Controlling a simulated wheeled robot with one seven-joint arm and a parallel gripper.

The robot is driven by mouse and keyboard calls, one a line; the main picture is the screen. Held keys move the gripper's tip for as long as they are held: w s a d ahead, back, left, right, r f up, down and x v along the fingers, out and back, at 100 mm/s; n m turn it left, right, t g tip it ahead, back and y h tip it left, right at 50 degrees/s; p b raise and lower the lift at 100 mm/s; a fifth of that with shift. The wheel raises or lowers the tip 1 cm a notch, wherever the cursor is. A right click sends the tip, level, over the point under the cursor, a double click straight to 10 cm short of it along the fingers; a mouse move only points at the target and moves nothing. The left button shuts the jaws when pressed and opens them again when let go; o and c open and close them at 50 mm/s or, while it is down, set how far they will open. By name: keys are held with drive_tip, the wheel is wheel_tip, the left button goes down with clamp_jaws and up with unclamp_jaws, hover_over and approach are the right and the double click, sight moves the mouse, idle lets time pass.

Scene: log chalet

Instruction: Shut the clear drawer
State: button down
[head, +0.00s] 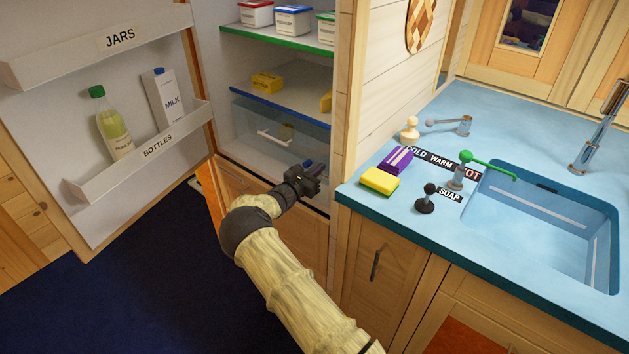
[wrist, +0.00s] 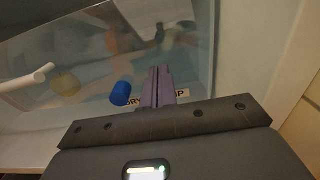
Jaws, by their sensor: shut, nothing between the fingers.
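The clear drawer (head: 255,117) is in the lower part of the open fridge, below a blue-edged shelf. Its white bar handle (head: 274,138) shows in the head view and at the left of the wrist view (wrist: 25,86). My gripper (head: 312,172) is shut and empty, near the right part of the drawer front. In the wrist view its fingers (wrist: 160,80) are together, pointing at the clear front and covering part of a printed label. I cannot tell whether they touch it. A blue cylinder (wrist: 121,93) and a yellowish round item (wrist: 67,83) show through the panel.
The fridge door (head: 60,130) stands wide open at left, with a bottle (head: 113,125) and a milk carton (head: 162,98) in its rack. A wooden wall edge (head: 342,95) and the blue counter (head: 400,215) are close at right. The dark floor rug (head: 130,285) is clear.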

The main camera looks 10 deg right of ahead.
drive_tip(key=b+x, duration=0.1)
drive_tip(key=x, duration=0.1)
drive_tip(key=shift+w+d+f, duration=0.1)
drive_tip(key=shift+w+d, duration=0.15)
drive_tip(key=shift+d, duration=0.05)
drive_tip(key=shift+w+d+r, duration=0.1)
drive_tip(key=shift+w+r, duration=0.05)
drive_tip(key=shift+r, duration=0.2)
drive_tip(key=shift+d, duration=0.1)
drive_tip(key=shift+r, duration=0.1)
drive_tip(key=shift+a+p, duration=0.3)
drive_tip(key=shift+a, duration=0.25)
drive_tip(key=v, duration=1.3)
drive_tip(key=shift+s+f, duration=0.35)
drive_tip(key=shift+s, duration=0.1)
drive_tip(key=shift+a, duration=0.1)
